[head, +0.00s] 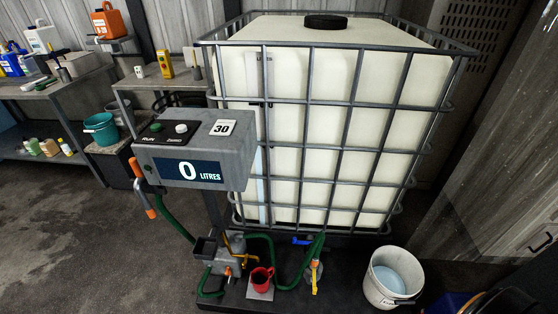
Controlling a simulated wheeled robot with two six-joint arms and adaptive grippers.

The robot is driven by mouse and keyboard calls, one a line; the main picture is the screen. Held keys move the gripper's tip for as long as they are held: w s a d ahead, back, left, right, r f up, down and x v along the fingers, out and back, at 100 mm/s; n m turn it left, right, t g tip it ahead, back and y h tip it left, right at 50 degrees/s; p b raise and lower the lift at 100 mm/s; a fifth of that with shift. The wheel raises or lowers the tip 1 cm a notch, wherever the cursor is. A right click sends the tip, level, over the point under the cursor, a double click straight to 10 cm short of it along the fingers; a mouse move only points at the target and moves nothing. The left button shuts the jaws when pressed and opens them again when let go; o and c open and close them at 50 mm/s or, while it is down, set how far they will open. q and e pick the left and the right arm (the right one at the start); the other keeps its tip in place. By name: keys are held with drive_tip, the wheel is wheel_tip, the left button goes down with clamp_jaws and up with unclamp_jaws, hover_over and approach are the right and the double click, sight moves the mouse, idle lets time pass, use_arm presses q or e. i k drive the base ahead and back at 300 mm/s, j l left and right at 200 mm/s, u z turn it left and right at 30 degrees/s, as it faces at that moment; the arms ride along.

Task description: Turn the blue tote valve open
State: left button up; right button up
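The tote is a large white tank in a grey wire cage (338,133) with a black lid on top. At its lower front, a small blue valve handle (302,240) lies roughly sideways, left of a green hose. A yellow fitting (315,276) hangs just below and right of it. The valve body is too small and partly hidden to make out. Neither of my grippers shows in the head view.
A grey console (195,155) reading 0 litres stands in front left of the tote, with an orange-handled nozzle (142,188) at its side. A red cup (262,280) sits on a small plate below. A white bucket (393,278) stands at right. Open floor lies left.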

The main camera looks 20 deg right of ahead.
sight(294, 242)
drive_tip(key=z, duration=1)
drive_tip(key=i+l+u, duration=0.45)
drive_tip(key=k+j, duration=0.1)
